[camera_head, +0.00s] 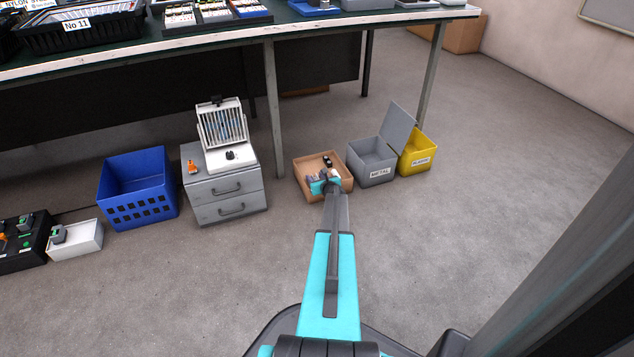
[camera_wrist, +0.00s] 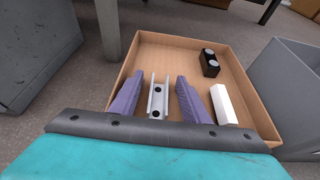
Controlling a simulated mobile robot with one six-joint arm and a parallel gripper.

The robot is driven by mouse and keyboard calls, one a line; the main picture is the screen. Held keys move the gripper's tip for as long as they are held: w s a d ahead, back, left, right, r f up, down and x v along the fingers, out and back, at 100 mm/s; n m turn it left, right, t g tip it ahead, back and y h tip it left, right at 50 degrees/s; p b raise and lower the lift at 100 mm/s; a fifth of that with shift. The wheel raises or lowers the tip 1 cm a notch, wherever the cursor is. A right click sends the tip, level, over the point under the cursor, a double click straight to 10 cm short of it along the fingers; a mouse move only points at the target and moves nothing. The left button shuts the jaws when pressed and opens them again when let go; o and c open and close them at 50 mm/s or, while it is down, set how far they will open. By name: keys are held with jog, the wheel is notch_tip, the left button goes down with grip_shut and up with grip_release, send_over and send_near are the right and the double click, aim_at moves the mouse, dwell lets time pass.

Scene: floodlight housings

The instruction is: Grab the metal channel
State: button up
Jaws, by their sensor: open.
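The metal channel (camera_wrist: 158,97) is a silvery U-shaped piece with dark holes along its floor. In the wrist view it lies in the brown box (camera_wrist: 176,41), toward the box's left side. My gripper (camera_wrist: 160,82) is open, with one purple finger on each side of the channel. Small gaps show between the fingers and the channel; whether the fingertips are level with it I cannot tell. The channel's near end is hidden behind my gripper's body. In the head view my gripper (camera_head: 322,177) is at the brown box (camera_head: 305,190), and the channel cannot be made out.
The brown box also holds a black block with round grey tops (camera_wrist: 209,62) and a white block (camera_wrist: 223,104), right of my gripper. A grey METAL bin (camera_head: 374,175) and a yellow bin (camera_head: 420,158) stand right. A grey drawer unit (camera_head: 228,195) stands left.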

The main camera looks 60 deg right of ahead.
grip_shut()
jog(key=shift+r, duration=0.1)
jog(key=shift+r+p, duration=0.9)
jog(key=shift+r, duration=0.3)
jog(key=shift+s+a+r+p, duration=0.15)
jog(key=shift+a+r+p, duration=0.2)
jog(key=shift+r+p, duration=0.25)
jog(key=s+a+r+p, duration=0.1)
jog(key=s+a, duration=0.5)
jog(key=a, duration=0.8)
jog(key=shift+p, duration=0.85)
jog(key=shift+s+r, duration=0.1)
